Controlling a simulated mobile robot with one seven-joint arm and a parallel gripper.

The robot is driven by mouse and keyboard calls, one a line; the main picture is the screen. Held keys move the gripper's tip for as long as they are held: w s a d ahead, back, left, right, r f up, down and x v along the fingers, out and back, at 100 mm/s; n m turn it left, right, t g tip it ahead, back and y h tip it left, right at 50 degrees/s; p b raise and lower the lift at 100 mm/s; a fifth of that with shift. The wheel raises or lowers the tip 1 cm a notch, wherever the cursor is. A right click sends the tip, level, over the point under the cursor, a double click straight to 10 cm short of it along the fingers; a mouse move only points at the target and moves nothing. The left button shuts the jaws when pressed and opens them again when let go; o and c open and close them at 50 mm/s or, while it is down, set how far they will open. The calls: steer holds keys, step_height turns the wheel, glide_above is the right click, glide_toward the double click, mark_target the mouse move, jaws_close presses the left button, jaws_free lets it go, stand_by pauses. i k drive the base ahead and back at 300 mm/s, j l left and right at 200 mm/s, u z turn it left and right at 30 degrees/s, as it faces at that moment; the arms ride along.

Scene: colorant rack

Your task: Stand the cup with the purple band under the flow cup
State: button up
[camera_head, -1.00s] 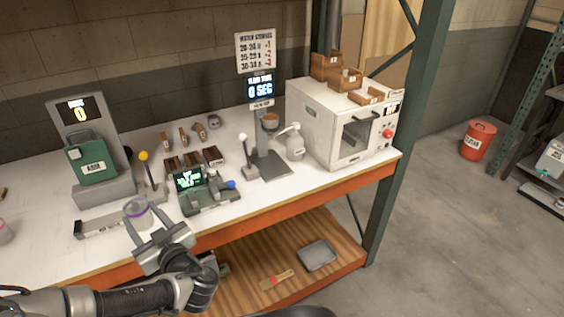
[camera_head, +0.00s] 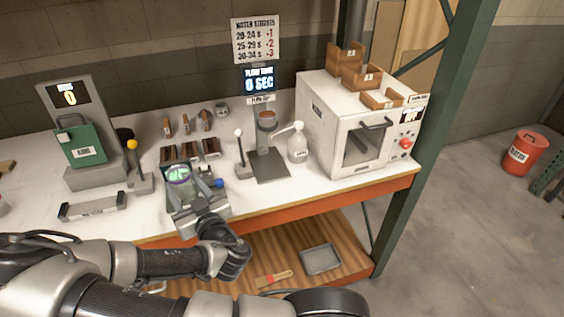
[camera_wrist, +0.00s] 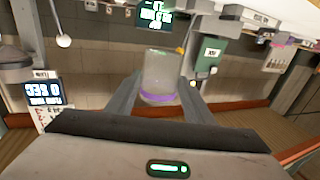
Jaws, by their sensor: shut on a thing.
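My gripper (camera_head: 181,188) is shut on a clear cup (camera_head: 178,181) with a purple band (camera_head: 177,173). In the head view the cup appears upright in front of the device with the green screen, and its height above the bench is hard to tell. In the wrist view the cup (camera_wrist: 160,68) sits between both fingers, with its band (camera_wrist: 158,99) at the end nearer the palm. The flow cup (camera_head: 267,118) is a copper-coloured cup held on a grey post, above a dark base plate (camera_head: 271,167). It stands right of my gripper and farther back. The plate is empty.
A lever with a white knob (camera_head: 238,132) stands just left of the flow stand. A white pump bottle (camera_head: 298,146) stands right of it, beside a white oven (camera_head: 340,110). Small wooden racks (camera_head: 190,151) sit behind my gripper. The bench before the flow stand is clear.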

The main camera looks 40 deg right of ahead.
mark_target(269, 167)
steer(key=l, duration=0.8)
steer(key=k+l, duration=0.1)
steer(key=l, duration=0.65)
